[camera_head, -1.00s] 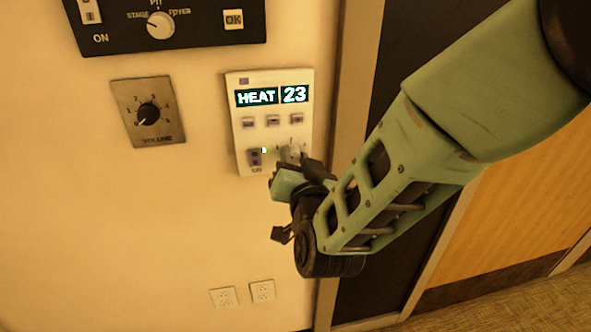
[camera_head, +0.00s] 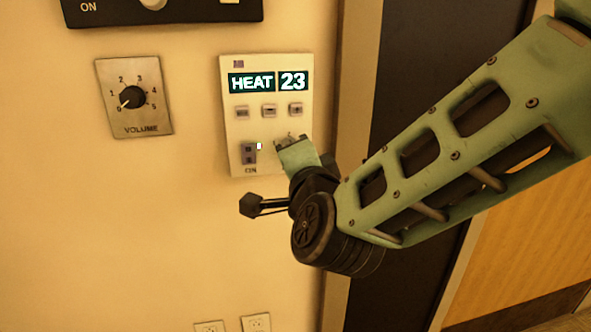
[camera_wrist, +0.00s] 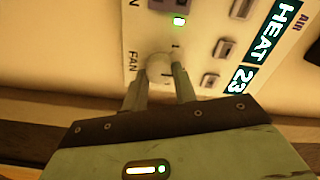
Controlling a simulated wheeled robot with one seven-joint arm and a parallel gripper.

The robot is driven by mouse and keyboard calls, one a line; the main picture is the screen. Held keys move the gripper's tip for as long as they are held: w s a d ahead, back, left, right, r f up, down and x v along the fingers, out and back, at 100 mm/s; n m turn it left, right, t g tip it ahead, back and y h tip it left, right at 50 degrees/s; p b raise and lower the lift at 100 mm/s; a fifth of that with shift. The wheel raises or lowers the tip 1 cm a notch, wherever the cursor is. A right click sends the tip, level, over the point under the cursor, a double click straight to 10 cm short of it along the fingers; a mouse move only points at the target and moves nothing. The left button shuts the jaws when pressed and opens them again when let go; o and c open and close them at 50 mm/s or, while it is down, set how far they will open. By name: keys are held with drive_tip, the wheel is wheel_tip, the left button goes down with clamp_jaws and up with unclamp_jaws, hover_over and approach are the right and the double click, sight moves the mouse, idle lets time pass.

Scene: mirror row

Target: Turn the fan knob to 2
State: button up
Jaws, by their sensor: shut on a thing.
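The white thermostat panel (camera_head: 236,100) is on the wall, its display reading HEAT 23. My gripper (camera_head: 291,140) is at the panel's lower right and hides the fan knob in the head view. In the wrist view the round pale fan knob (camera_wrist: 159,66) shows between the two fingers of my gripper (camera_wrist: 158,80), beside the FAN label. The fingers are shut on it, one on each side. I cannot make out its pointer or which number it points to.
An ON rocker switch (camera_head: 249,153) with a lit green light sits left of the knob. Several small buttons (camera_head: 269,111) are above it. A volume dial plate (camera_head: 150,128) and a black panel (camera_head: 200,12) are on the wall. A door frame (camera_head: 352,100) stands close on the right.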

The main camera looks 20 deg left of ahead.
drive_tip(key=shift+m, duration=0.3)
idle(0.4)
drive_tip(key=o, duration=1)
drive_tip(key=shift+c, duration=0.2)
drive_tip(key=shift+s, duration=0.1)
drive_tip(key=v, duration=1.7)
drive_tip(key=shift+d+b, duration=0.25)
drive_tip(key=shift+b, duration=0.2)
drive_tip(key=shift+f, duration=0.1)
